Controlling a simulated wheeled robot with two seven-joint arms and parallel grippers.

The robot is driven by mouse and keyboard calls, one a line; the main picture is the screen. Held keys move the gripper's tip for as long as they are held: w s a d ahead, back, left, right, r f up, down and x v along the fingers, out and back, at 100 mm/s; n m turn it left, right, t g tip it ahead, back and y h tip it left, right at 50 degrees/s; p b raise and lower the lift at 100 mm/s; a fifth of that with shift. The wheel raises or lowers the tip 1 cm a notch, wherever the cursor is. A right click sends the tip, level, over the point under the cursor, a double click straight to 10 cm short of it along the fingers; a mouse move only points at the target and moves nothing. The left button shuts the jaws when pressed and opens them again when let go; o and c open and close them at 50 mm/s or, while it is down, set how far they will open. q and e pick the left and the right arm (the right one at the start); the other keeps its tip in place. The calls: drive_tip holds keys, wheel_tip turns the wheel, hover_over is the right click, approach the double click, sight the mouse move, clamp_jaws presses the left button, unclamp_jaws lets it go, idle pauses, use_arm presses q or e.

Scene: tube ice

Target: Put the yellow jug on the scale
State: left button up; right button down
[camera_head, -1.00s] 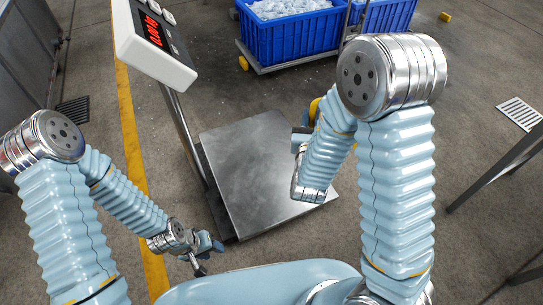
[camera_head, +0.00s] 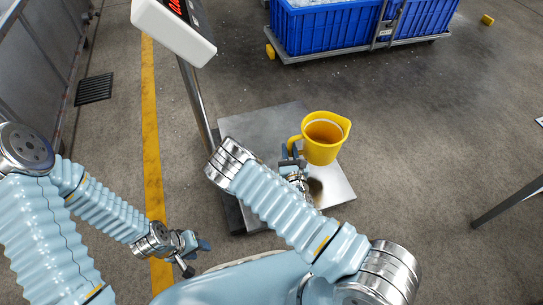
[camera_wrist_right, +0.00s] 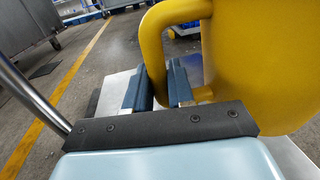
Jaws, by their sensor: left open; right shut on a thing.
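The yellow jug (camera_head: 325,140) is upright, with its open top facing up and its handle to the left. My right gripper (camera_head: 292,158) is shut on the jug's handle, and in the right wrist view the fingers (camera_wrist_right: 163,88) close around the yellow handle (camera_wrist_right: 152,45). The jug is over the right part of the scale's metal platform (camera_head: 262,125) and appears raised, with a dark shadow on the plate below it. My left gripper (camera_head: 193,252) is open and empty, left of the scale near the floor.
The scale's post (camera_head: 195,98) and white display head (camera_head: 175,30) rise at the platform's left. Blue crates of ice (camera_head: 325,32) on a cart stand behind. A metal table leg (camera_head: 508,203) is at the right. The floor between is clear.

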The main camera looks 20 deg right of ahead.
drive_tip(key=shift+w+a+f+b, duration=0.8)
drive_tip(key=shift+w+a+f, duration=0.7)
drive_tip(key=shift+f, duration=0.55)
drive_tip(key=shift+w+a+f+b, duration=0.75)
drive_tip(key=shift+w+a+f, duration=0.4)
drive_tip(key=shift+w+f, duration=0.7)
drive_tip(key=shift+w+a+f+b, duration=0.8)
drive_tip(key=shift+w+a+f, duration=0.6)
drive_tip(key=shift+f, duration=1)
drive_tip(key=c, duration=1)
unclamp_jaws()
drive_tip(key=shift+o, duration=0.2)
